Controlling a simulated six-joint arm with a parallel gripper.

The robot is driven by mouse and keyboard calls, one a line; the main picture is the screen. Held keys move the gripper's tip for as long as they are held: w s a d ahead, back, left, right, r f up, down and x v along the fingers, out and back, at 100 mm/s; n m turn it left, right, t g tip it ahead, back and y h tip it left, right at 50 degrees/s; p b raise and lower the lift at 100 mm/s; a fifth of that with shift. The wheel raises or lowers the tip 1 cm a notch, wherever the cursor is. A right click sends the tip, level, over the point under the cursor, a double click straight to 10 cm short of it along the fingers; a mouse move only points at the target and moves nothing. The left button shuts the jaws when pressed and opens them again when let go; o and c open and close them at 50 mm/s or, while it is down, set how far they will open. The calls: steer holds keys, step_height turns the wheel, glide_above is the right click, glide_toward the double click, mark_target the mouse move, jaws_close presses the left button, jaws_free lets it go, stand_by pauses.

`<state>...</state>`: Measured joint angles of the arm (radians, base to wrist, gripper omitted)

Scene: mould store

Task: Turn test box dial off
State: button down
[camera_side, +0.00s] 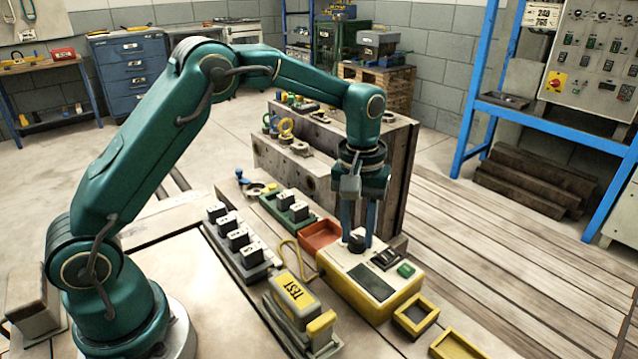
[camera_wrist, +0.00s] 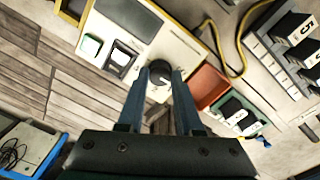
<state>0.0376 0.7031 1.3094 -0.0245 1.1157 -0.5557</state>
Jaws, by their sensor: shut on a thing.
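The test box (camera_side: 375,284) is a cream and yellow box on the bench, with a dark display, a dark switch and a green button on top. Its round black dial (camera_side: 357,240) sits at the corner nearest my arm's end. My gripper (camera_side: 358,232) points down over the box, its two blue fingers on either side of the dial. In the wrist view the dial (camera_wrist: 160,76) lies between the fingertips of my gripper (camera_wrist: 160,82), which is shut on it. A pale mark shows on the dial, but its setting cannot be read.
A red tray (camera_side: 320,237) is beside the box. A yellow TEST block (camera_side: 295,295) and a rack of numbered blocks (camera_side: 238,245) stand to the left. Yellow open trays (camera_side: 415,316) are at the front right. A large grey mould block (camera_side: 345,160) stands close behind my gripper.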

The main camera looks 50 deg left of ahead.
mark_target(356, 239)
steer(key=shift+r+n, duration=0.1)
steer(key=shift+n, duration=0.5)
steer(key=c, duration=0.6)
jaws_free()
steer(key=shift+r, duration=2.55)
